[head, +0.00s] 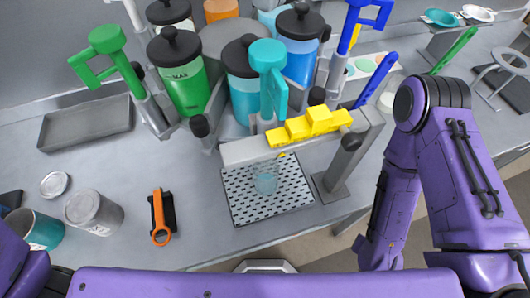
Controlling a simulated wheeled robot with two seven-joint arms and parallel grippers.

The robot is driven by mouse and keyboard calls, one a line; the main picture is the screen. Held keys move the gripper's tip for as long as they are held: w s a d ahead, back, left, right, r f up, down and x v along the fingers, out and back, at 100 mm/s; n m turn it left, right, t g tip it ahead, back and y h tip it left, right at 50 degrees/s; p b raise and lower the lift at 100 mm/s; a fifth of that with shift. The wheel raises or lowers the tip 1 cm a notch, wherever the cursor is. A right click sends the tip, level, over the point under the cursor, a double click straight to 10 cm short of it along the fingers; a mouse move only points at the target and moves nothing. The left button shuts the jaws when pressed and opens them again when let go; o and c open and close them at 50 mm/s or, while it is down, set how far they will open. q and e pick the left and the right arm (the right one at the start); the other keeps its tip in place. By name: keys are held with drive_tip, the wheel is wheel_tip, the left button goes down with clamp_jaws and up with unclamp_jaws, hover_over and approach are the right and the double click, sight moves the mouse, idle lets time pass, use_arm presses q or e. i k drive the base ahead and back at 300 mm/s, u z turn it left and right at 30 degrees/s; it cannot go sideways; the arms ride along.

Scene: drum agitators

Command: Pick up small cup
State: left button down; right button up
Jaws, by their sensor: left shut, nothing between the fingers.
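The small cup (265,181) is clear and pale blue. It stands upright on the perforated metal drip tray (240,207), below the white bar with yellow blocks. No gripper is at the cup. My left arm shows at the lower left and bottom edge. My left gripper is hard to make out there; it is shut, empty and well away from the cup. My right arm rises at the right and bends down past the bench's front edge. My right gripper cannot be seen.
The yellow-block bar (310,128) and a grey post (345,165) stand close to the cup. Green (185,85) and blue (300,58) drums stand behind. Bare bench lies between tool and tray.

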sight(266, 173)
drive_tip(key=k, duration=1.5)
